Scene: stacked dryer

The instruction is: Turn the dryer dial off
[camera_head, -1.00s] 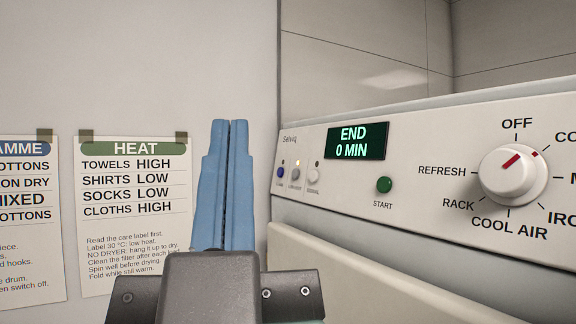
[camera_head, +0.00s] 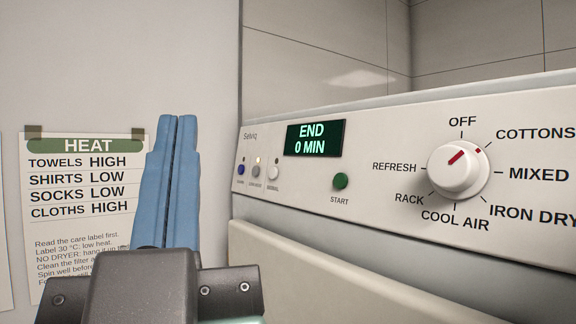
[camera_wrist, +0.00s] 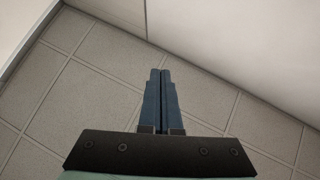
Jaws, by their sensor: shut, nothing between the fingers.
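The dryer dial (camera_head: 459,168) is a round white knob on the control panel at the right in the head view. Its red pointer line slants up and right, toward COTTONS rather than straight up at OFF (camera_head: 462,121). A small red mark sits on its upper right edge. My gripper (camera_head: 181,118) has blue fingers, pressed together and empty, pointing up. It is well left of the dial and not touching it. The wrist view shows the shut fingers (camera_wrist: 160,73) over floor tiles; the dial is not in that view.
The panel also has a display (camera_head: 315,139) reading END 0 MIN, a green START button (camera_head: 340,181) and small buttons at its left. A HEAT notice (camera_head: 80,185) hangs on the wall behind my gripper. A pale vertical surface (camera_wrist: 240,45) borders the floor in the wrist view.

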